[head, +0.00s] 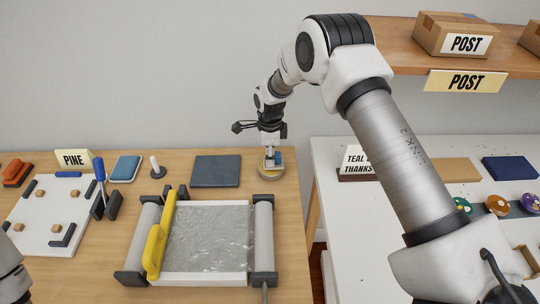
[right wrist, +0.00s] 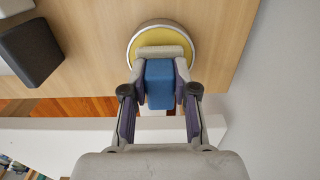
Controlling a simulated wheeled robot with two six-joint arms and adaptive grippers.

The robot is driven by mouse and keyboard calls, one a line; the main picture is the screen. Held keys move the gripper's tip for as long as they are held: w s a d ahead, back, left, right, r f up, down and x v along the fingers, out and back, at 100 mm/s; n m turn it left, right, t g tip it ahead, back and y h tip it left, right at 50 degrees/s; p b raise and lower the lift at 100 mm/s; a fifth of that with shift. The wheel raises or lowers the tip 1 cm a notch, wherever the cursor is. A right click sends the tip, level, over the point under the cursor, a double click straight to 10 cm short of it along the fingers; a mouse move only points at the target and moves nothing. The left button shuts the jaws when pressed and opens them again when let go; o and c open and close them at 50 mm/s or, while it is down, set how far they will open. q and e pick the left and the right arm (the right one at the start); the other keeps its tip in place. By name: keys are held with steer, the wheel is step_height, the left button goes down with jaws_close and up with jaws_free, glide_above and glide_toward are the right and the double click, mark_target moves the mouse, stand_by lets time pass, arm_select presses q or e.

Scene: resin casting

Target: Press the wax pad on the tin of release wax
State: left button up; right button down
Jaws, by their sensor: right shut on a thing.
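My right gripper (head: 271,156) reaches down at the right end of the wooden bench. It is shut on the blue grip of the wax pad (right wrist: 160,82), which sits between its two fingers in the right wrist view. The pad's pale underside part lies over the yellow wax of the round tin (right wrist: 187,39). In the head view the tin (head: 271,175) is directly under the gripper. The pad looks to be at the wax, but I cannot tell whether it touches. My left gripper is out of view.
A dark slate slab (head: 216,171) lies just left of the tin. A framed tray with a grey film (head: 210,240) and a yellow-handled tool (head: 158,235) is in front. A white board (head: 50,222) with small blocks lies left. A gap separates the white table (head: 365,230) at right.

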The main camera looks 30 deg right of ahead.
steer(key=shift+w, duration=0.1)
steer(key=shift+f, duration=0.55)
stand_by(0.6)
stand_by(1.3)
step_height(320, 180, up, 7)
steer(key=p, duration=0.6)
stand_by(0.4)
